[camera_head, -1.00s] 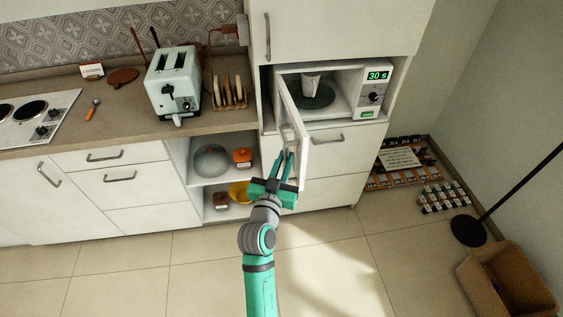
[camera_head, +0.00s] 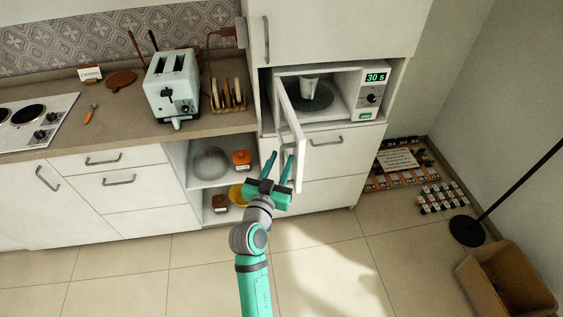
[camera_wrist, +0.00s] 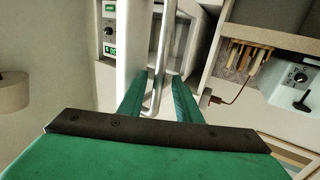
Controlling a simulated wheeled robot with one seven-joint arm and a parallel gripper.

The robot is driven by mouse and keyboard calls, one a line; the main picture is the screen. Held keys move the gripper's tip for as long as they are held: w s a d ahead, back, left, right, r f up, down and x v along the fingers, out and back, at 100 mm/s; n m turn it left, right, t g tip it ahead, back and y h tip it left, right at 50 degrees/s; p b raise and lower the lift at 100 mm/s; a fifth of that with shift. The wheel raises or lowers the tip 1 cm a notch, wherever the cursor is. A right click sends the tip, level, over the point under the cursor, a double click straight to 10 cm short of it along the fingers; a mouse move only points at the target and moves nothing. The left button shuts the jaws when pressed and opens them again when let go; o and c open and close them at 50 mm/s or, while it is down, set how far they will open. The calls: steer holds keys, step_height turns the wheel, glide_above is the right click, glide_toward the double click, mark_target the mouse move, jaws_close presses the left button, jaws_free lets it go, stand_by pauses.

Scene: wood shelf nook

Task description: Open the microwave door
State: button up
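The white microwave (camera_head: 343,84) sits in the tall cabinet, with "30 s" on its green display. Its door (camera_head: 290,112) stands swung well outward, hinged at the left, and the cavity is visible. A white cup (camera_head: 308,84) stands inside on the dark turntable (camera_head: 312,99). My gripper (camera_head: 278,157) is at the lower part of the door, with its green fingers spread apart. In the wrist view, the door's metal handle (camera_wrist: 162,60) runs between the open fingers (camera_wrist: 159,77). I cannot tell whether either finger touches it.
A toaster (camera_head: 172,88) and a wooden rack (camera_head: 229,95) stand on the counter at left. An open shelf (camera_head: 205,178) below holds bowls. The floor is clear around my arm. A brown box (camera_head: 510,280) and a lamp base (camera_head: 467,231) stand at right.

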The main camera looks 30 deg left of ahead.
steer(key=s+d, duration=0.1)
steer(key=s, duration=1)
steer(key=shift+d, duration=0.3)
steer(key=shift+w, duration=0.1)
steer(key=s+d+f+g, duration=0.2)
steer(key=s+d+f, duration=1.1)
steer(key=s+d+m+h, duration=0.1)
steer(key=s+d, duration=0.4)
steer(key=s, duration=0.3)
steer(key=s+d+r+h, duration=0.1)
steer(key=s+d, duration=0.5)
steer(key=s, duration=0.2)
steer(key=shift+r+m+h, duration=0.3)
steer(key=shift+m+h, duration=0.1)
